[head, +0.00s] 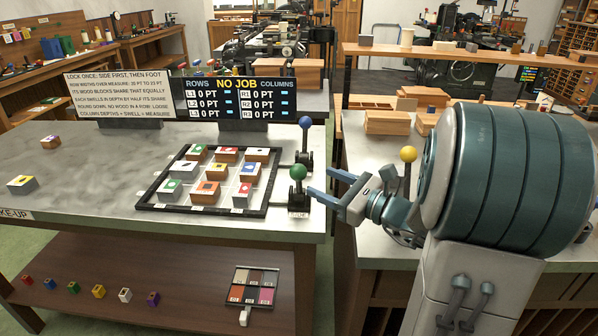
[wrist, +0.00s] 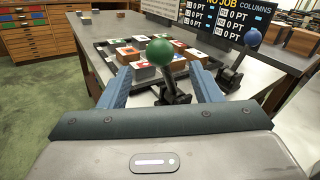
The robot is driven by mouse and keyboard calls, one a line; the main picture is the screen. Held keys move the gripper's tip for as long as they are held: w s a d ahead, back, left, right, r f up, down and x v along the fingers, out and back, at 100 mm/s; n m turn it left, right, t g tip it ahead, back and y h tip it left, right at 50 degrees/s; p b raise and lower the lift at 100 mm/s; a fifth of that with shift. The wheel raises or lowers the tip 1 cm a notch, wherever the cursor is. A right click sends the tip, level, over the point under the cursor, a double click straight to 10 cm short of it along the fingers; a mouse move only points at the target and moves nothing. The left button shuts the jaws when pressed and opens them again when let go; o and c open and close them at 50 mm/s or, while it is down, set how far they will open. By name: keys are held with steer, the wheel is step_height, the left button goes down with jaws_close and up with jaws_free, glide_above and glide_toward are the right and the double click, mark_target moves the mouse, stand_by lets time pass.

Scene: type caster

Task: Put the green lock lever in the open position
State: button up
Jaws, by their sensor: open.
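The green lock lever (head: 298,173) has a round green knob on a dark bracket at the right edge of the left table, beside the framed tray of blocks. It also shows in the wrist view (wrist: 160,52), its knob between and beyond my blue fingers. My gripper (head: 318,185) is open and level with the lever, just to its right in the head view. In the wrist view my gripper (wrist: 160,85) has a finger on each side of the lever's lower part. I cannot tell whether either finger touches it. A small label below the lever is partly hidden.
A blue-knobbed lever (head: 305,124) stands just behind the green one. A yellow-knobbed lever (head: 408,155) is on the right bench, near my arm. The dark frame (head: 148,206) holds several coloured blocks. A sign and a "NO JOB" display (head: 236,84) stand behind it.

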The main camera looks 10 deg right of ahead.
mark_target(305, 175)
steer(key=x, duration=0.8)
steer(key=shift+a, duration=0.1)
steer(key=shift+c, duration=0.4)
